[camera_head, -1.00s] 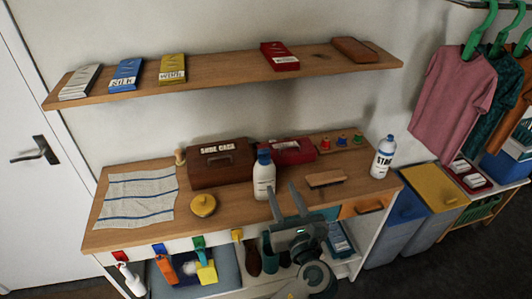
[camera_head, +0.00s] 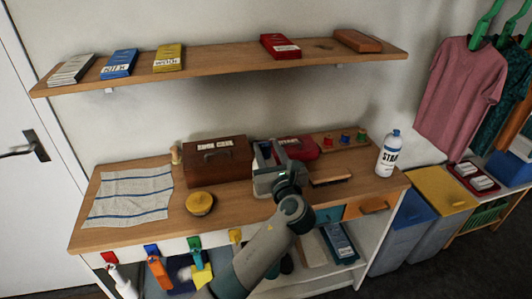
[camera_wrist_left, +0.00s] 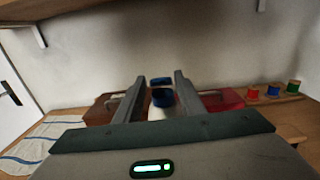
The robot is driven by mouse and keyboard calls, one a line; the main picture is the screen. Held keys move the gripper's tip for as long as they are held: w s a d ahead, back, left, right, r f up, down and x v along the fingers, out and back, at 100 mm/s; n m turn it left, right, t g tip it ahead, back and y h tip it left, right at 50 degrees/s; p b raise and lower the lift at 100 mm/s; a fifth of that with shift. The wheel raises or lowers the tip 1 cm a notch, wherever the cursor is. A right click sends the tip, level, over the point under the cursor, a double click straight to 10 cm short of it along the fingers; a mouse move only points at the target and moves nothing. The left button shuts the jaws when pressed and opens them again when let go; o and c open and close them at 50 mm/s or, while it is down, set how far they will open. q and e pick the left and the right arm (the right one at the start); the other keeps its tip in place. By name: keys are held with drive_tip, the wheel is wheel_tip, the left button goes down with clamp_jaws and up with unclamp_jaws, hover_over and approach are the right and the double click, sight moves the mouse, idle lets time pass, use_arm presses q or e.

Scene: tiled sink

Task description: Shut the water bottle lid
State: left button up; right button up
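A white water bottle with a blue lid (camera_head: 264,150) stands on the wooden bench, mostly hidden behind my left gripper (camera_head: 267,147). In the left wrist view, the blue lid (camera_wrist_left: 162,97) shows between the two fingers of the left gripper (camera_wrist_left: 160,77), with a little of the white body below. A second blue piece stands above the lid's ring, like a raised flap. The left gripper is open, its fingers on either side of the lid; I cannot tell if they touch it. My right gripper is not in view.
A brown shoe care box (camera_head: 218,162) and a red box (camera_head: 300,147) stand behind. A yellow round tin (camera_head: 200,202) sits left, a brush (camera_head: 331,181) right. Another white bottle with a blue cap (camera_head: 388,153) stands at the right end. A shelf (camera_head: 220,68) hangs above.

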use_arm(q)
drive_tip(key=shift+b+x, duration=0.4)
drive_tip(key=shift+x, duration=0.65)
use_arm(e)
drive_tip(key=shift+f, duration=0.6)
